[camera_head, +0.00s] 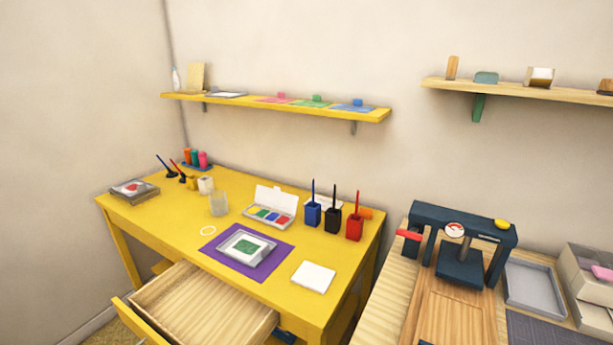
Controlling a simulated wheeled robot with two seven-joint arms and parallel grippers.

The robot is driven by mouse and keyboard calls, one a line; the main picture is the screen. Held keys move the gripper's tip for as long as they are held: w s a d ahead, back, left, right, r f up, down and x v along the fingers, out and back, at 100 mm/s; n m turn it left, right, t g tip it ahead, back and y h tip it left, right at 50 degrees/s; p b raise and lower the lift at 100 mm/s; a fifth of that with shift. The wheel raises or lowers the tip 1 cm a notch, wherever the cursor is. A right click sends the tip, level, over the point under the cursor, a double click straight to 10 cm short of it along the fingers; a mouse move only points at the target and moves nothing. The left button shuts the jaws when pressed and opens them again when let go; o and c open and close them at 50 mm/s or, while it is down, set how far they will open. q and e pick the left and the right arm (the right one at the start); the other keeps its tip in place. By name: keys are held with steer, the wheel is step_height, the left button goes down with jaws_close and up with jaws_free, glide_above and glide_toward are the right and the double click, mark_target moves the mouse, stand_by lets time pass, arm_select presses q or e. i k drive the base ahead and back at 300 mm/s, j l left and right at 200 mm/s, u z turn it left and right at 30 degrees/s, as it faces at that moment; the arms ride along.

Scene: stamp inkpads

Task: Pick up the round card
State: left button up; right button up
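A small pale round piece (207,231) lies flat on the yellow desk (175,215), left of the purple mat (228,263). It has a white rim and a yellowish middle; it may be the round card, but it is too small to tell whether it is a full disc or a ring. A white square card or stack of cards (314,277) lies on the desk right of the mat. Neither of my grippers is in view.
A tray with a green patch (246,247) sits on the mat. A glass (218,204), an open colour inkpad box (271,207) and pen holders (333,220) stand behind. An open drawer (205,305) juts out in front. A press (461,250) stands right.

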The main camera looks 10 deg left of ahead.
mark_target(135, 186)
steer(key=u, duration=1.5)
steer(key=i+j+z, duration=0.85)
steer(key=i+j, duration=0.2)
steer(key=i+j+z, duration=0.3)
steer(key=j, duration=0.25)
steer(key=i+j+z, duration=0.3)
steer(key=j, duration=0.25)
steer(key=j+z, duration=0.3)
steer(key=j, duration=0.25)
steer(key=i+j+z, duration=0.25)
steer(key=j, duration=0.4)
steer(key=j+z, duration=0.3)
steer(key=j, duration=0.3)
steer(key=k, duration=0.05)
